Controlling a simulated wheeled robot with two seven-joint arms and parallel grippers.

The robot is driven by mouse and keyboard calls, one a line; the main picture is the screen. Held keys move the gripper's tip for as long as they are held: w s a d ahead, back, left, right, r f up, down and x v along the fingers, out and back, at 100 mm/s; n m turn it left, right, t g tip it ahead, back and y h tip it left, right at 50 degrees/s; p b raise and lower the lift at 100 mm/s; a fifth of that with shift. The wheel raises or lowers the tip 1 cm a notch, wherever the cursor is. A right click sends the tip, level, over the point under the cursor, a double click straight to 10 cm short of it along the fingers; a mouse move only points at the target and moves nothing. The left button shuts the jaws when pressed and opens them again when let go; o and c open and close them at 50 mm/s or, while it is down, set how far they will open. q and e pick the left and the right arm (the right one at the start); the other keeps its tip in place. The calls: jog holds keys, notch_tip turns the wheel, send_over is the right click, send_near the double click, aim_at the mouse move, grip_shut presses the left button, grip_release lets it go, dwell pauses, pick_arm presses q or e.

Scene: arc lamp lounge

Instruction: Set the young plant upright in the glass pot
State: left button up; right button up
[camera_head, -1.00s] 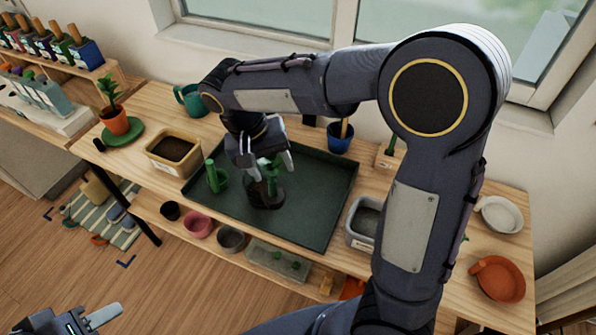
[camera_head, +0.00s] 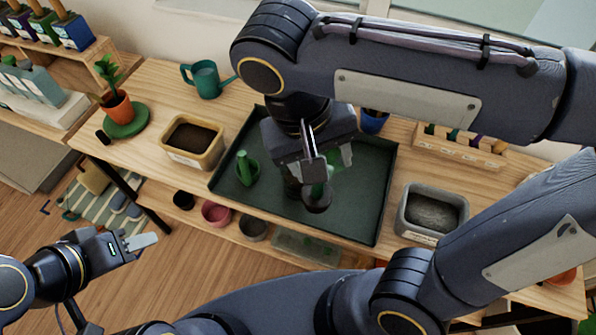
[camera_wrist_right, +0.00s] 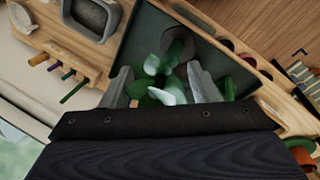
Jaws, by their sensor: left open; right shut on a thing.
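My right gripper (camera_head: 328,160) is over the dark green tray, shut on the young plant (camera_head: 318,189). In the right wrist view the plant's pale and dark green leaves (camera_wrist_right: 155,67) show between the fingers (camera_wrist_right: 160,88). A dark round clump (camera_head: 316,204) shows below the leaves in the head view. The glass pot (camera_head: 291,184) appears as a dark shape on the tray, mostly hidden behind the gripper and plant. I cannot tell whether the plant touches it. My left gripper (camera_head: 134,242) is open and empty, low at the left, off the table.
The tray (camera_head: 370,215) also holds a green object (camera_head: 247,170) left of the gripper. A tan soil tub (camera_head: 193,142), potted plant (camera_head: 117,105) and teal watering can (camera_head: 205,80) stand left. A grey tub (camera_head: 432,212) stands right. Several pots sit on the shelf below.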

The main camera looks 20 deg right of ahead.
jog(key=shift+w+d, duration=0.1)
jog(key=shift+w, duration=0.1)
jog(key=w+f+p, duration=0.2)
jog(key=w+f, duration=1)
jog(key=w, duration=0.1)
jog(key=shift+d+f, duration=0.2)
jog(key=shift+f, duration=0.2)
jog(key=shift+w+f, duration=0.1)
jog(key=shift+f+b, duration=0.35)
jog(key=shift+f, duration=0.2)
jog(key=o, duration=1.3)
jog(key=shift+r, duration=0.1)
jog(key=shift+o, duration=0.2)
